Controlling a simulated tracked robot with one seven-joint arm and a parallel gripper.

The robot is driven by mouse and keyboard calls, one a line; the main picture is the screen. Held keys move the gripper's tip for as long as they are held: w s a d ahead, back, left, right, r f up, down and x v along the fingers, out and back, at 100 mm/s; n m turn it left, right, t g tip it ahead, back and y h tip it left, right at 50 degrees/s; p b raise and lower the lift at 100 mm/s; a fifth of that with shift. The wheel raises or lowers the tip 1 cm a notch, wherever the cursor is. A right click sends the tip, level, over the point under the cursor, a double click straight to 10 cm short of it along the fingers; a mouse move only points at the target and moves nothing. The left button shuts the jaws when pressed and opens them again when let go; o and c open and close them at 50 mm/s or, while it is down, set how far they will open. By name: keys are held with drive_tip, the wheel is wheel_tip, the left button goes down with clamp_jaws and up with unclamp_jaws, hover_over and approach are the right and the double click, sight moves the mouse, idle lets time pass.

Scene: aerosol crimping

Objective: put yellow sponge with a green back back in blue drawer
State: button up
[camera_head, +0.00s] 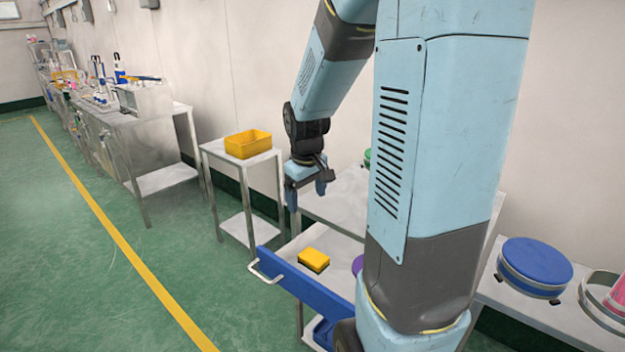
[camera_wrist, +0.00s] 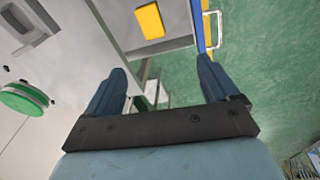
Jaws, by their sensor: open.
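The yellow sponge (camera_head: 313,260) lies inside the open blue drawer (camera_head: 306,287), near its front panel. Its yellow face is up; a dark edge shows along its lower side in the head view. The sponge also shows in the wrist view (camera_wrist: 150,21), flat on the pale drawer floor. The drawer is pulled out, with a light handle (camera_head: 263,272) on its blue front. My gripper (camera_head: 306,193) is open and empty above and behind the sponge, pointing down. In the wrist view my gripper (camera_wrist: 160,85) has its two blue fingers wide apart, with nothing between them.
A purple round thing (camera_head: 357,265) is partly hidden behind my arm column. A yellow bin (camera_head: 248,144) stands on a small table at left. A blue round lid (camera_head: 536,261) sits on the table at right. A green round thing (camera_wrist: 24,98) lies left in the wrist view.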

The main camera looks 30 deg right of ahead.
drive_tip(key=s+a+r+m+t, duration=0.1)
drive_tip(key=s+a+r+t, duration=0.1)
drive_tip(key=s+r, duration=0.5)
drive_tip(key=s+a+r+m+t, duration=0.1)
drive_tip(key=s+a+r, duration=0.4)
drive_tip(key=s, duration=0.5)
drive_tip(key=shift+s+a+r+m+t+y, duration=0.3)
drive_tip(key=shift+s+r+m+t+y, duration=0.15)
drive_tip(key=shift+r, duration=0.9)
drive_tip(key=shift+w, duration=0.1)
